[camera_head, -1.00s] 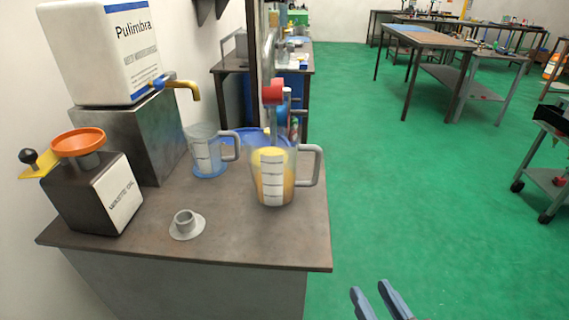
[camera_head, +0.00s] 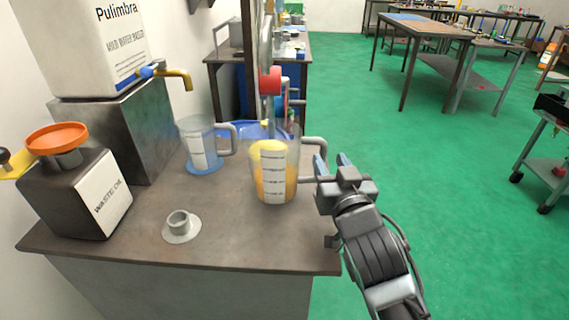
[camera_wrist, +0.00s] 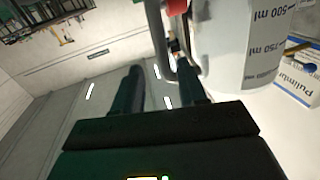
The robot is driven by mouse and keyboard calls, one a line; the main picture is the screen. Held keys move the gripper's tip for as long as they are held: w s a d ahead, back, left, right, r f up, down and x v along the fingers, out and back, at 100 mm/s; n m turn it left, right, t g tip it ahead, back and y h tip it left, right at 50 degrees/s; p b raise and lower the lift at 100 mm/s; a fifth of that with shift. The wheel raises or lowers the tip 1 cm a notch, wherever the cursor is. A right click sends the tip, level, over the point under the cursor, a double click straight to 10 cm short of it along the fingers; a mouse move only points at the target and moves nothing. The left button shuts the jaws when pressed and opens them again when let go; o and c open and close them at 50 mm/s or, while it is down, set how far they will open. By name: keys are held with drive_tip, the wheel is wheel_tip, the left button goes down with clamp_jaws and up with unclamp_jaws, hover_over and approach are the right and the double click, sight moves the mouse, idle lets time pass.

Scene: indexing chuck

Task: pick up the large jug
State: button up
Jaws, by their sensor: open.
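My gripper (camera_head: 332,162) is open at the handle's right side in the head view. In the wrist view, the handle (camera_wrist: 160,40) lies between or just in front of my open fingers (camera_wrist: 165,85), and the jug's wall (camera_wrist: 240,50) fills the right. I cannot tell whether the fingers touch the handle. A smaller clear jug (camera_head: 200,150) with a blue base stands to the left behind.
A white container (camera_head: 85,45) with a brass tap (camera_head: 178,75) sits on a metal block. A waste oil can (camera_head: 80,190) with an orange funnel (camera_head: 57,138) stands at left. A small grey flanged cup (camera_head: 180,225) is in front.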

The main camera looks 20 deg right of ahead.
sight(324, 156)
drive_tip(key=w, duration=0.4)
drive_tip(key=shift+w+f+p, duration=0.1)
drive_tip(key=shift+w+p, duration=0.1)
drive_tip(key=shift+p, duration=0.2)
clamp_jaws()
